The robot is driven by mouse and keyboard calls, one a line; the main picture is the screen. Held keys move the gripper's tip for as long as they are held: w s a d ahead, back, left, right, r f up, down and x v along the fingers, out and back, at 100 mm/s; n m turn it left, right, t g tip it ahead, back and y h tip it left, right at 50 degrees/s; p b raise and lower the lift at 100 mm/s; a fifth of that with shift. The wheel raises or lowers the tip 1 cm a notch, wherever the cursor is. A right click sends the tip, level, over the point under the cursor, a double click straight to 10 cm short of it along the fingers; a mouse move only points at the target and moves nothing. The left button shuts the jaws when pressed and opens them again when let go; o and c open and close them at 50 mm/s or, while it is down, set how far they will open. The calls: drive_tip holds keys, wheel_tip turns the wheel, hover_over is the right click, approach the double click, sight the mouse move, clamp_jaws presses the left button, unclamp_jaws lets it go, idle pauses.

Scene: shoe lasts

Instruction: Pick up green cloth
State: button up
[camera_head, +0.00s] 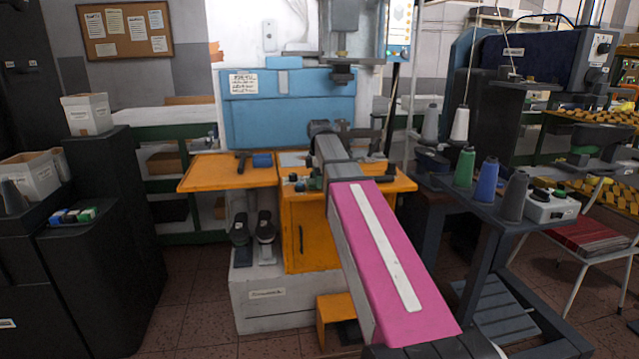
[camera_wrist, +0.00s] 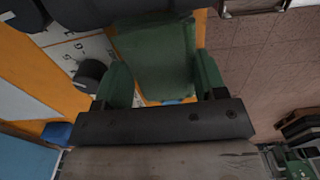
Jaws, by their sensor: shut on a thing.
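In the wrist view, the green cloth (camera_wrist: 152,48) is a dark green, block-like piece at the top centre. My gripper (camera_wrist: 162,62) has one finger on each side of it and is shut on it. Orange tabletop shows between the cloth and the dark gripper body. In the head view, my pink arm reaches to the orange table (camera_head: 222,174) and its far end largely hides the gripper. A small green patch (camera_head: 314,183) shows beside the arm there; I cannot tell if it is the cloth. Whether the cloth touches the table is unclear.
A blue-fronted machine (camera_head: 288,110) stands behind the table. A blue item (camera_head: 262,160) lies on the table's left part. Thread cones, including a green one (camera_head: 465,167), stand on a dark stand at right. Black cabinets (camera_head: 105,200) are at left. Floor shows between cabinets and machine.

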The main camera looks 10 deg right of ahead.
wheel_tip(320, 180, up, 4)
drive_tip(key=shift+f, duration=0.25)
drive_tip(key=s+a+r, duration=0.6)
drive_tip(key=a, duration=0.4)
drive_tip(key=shift+r, duration=0.3)
